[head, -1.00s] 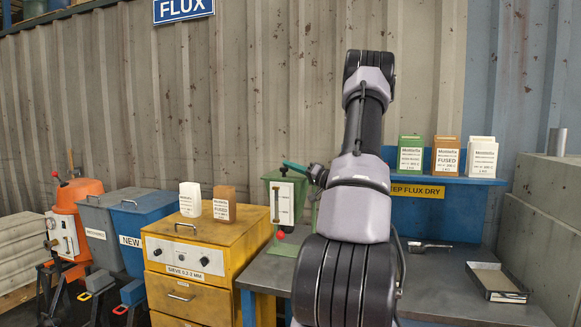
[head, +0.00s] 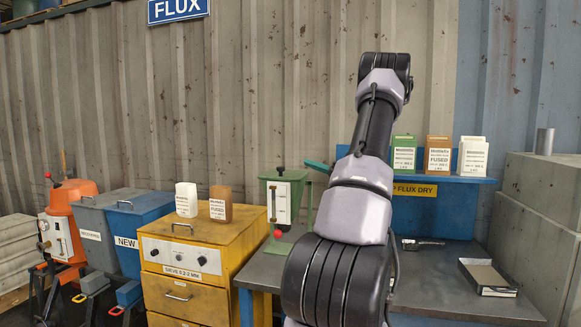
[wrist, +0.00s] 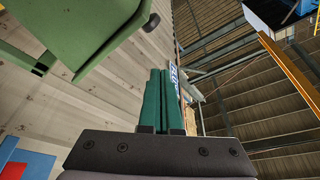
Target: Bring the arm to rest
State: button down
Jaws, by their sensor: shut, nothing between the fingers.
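My arm rises in the middle of the head view. My gripper (head: 319,167) shows as a teal finger tip sticking out left of the arm, just above and right of the green device (head: 285,205). In the wrist view my gripper (wrist: 161,88) has its two green fingers together, shut and empty. They point up toward the corrugated wall and the roof. A green metal body (wrist: 75,35) is close at the upper left of the wrist view, apart from the fingers.
The yellow sieve cabinet (head: 210,255) bears a white and a brown container. A blue shelf (head: 415,215) with several labelled boxes stands behind the grey table (head: 430,285). A shallow tray (head: 487,277) and a brush (head: 422,244) lie on the table. Concrete blocks (head: 545,220) bound the right side.

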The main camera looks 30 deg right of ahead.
jog(key=s+a+r+n+g+y, duration=0.1)
jog(key=s+a+r+g, duration=0.15)
jog(key=a+g, duration=0.75)
jog(key=s+a+r+n+g+y, duration=0.1)
jog(key=s+a+r+n+g, duration=0.15)
jog(key=a, duration=1.55)
jog(key=s+a+m+h, duration=0.1)
jog(key=s+a+h, duration=0.2)
jog(key=s, duration=0.4)
jog(key=s+a+r+m+t+h, duration=0.1)
jog(key=s+a+m+h, duration=0.1)
jog(key=s, duration=0.4)
jog(key=s+a+m+h, duration=0.1)
jog(key=s+a+h, duration=0.3)
jog(key=s, duration=0.3)
jog(key=shift+s+r+h, duration=0.25)
jog(key=shift+s+h, duration=0.1)
jog(key=shift+h, duration=0.05)
